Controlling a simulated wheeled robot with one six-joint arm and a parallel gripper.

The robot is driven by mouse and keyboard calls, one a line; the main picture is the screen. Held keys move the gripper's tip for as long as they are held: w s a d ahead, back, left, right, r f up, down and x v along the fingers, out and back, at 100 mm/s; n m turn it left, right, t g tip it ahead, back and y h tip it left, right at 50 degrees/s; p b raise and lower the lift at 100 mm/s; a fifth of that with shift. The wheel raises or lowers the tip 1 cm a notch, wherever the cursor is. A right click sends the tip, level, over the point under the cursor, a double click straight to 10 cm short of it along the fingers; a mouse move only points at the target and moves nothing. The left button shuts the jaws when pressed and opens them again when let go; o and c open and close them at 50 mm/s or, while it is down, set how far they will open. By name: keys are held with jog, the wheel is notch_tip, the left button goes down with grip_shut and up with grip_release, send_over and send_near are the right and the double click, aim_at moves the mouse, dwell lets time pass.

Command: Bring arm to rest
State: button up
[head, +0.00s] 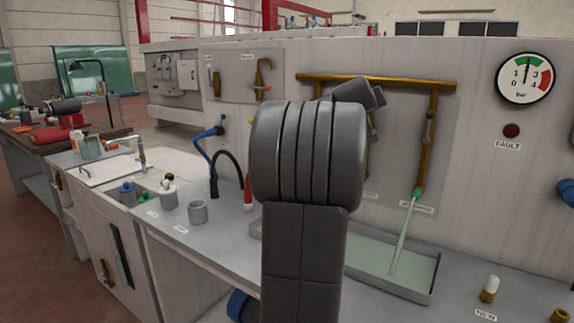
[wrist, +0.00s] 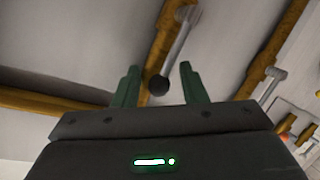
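My arm (head: 308,160) stands raised in the middle of the head view, in front of the grey machine panel (head: 475,110). It hides my gripper there. In the wrist view my gripper (wrist: 157,72) has its two green fingers spread apart, with nothing clasped. A grey valve lever (wrist: 182,42) with a dark ball end (wrist: 158,85) hangs from a brass pipe (wrist: 166,25). In the picture the ball end shows between the fingers, with a gap on both sides; how far in front it is I cannot tell.
Brass pipework (head: 385,80) runs on the panel close behind my arm. A pressure gauge (head: 525,78) and a dark red lamp (head: 511,131) sit right. A tray (head: 415,293) with a pale green hose (head: 403,235), a grey cup (head: 198,211) and bottles stand on the bench (head: 205,245).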

jog(key=shift+s+d+m+t, duration=0.4)
jog(key=shift+d+m, duration=0.15)
jog(key=shift+m, duration=0.25)
